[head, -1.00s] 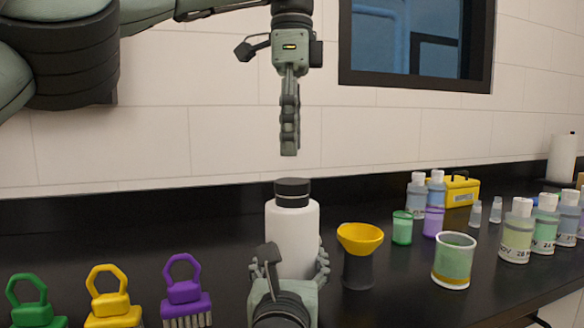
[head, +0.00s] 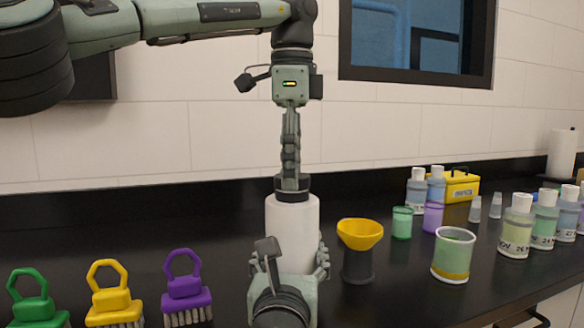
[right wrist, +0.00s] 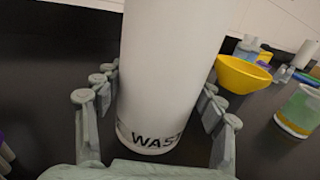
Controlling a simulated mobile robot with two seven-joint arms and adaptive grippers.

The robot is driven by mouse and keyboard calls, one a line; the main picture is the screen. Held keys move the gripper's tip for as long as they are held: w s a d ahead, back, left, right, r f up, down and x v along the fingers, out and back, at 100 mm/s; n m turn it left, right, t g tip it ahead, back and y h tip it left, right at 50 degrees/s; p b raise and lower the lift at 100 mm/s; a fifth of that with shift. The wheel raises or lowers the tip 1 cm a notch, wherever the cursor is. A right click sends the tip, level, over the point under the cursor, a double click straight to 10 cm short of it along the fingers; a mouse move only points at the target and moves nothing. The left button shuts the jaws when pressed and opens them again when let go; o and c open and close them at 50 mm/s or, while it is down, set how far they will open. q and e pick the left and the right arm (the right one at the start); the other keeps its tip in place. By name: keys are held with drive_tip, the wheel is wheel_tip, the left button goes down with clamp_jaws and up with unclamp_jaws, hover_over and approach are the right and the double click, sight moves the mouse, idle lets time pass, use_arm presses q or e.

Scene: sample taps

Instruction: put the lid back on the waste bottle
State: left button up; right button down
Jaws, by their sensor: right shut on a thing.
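The white waste bottle (head: 293,222) stands upright on the black bench, and part of its "WAS" label shows in the right wrist view (right wrist: 165,60). The black lid (head: 292,196) sits on top of the bottle; I cannot tell whether it is screwed tight. My right gripper (head: 290,262) is shut around the bottle's lower body, with fingers on both sides in the right wrist view (right wrist: 158,98). My left gripper (head: 291,184) points straight down, its fingertips at the lid. Its fingers are seen edge-on, so their gap is hidden.
A yellow funnel (head: 360,234) on a dark holder stands close right of the bottle. A beaker (head: 453,256), small cups and labelled bottles stand further right. Green, yellow and purple brushes (head: 186,292) stand at the left front. Behind is a tiled wall.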

use_arm(q)
drive_tip(key=c, duration=0.9)
drive_tip(key=m, duration=0.5)
drive_tip(key=shift+m, duration=0.3)
drive_tip(key=m, duration=1)
drive_tip(key=shift+f, duration=0.1)
drive_tip(key=m, duration=0.8)
drive_tip(key=shift+d, duration=0.1)
drive_tip(key=m, duration=0.4)
drive_tip(key=shift+m, duration=0.3)
drive_tip(key=m, duration=0.7)
drive_tip(key=shift+m, duration=0.3)
drive_tip(key=m, duration=1.1)
drive_tip(key=o, duration=1.4)
drive_tip(key=shift+c, duration=0.2)
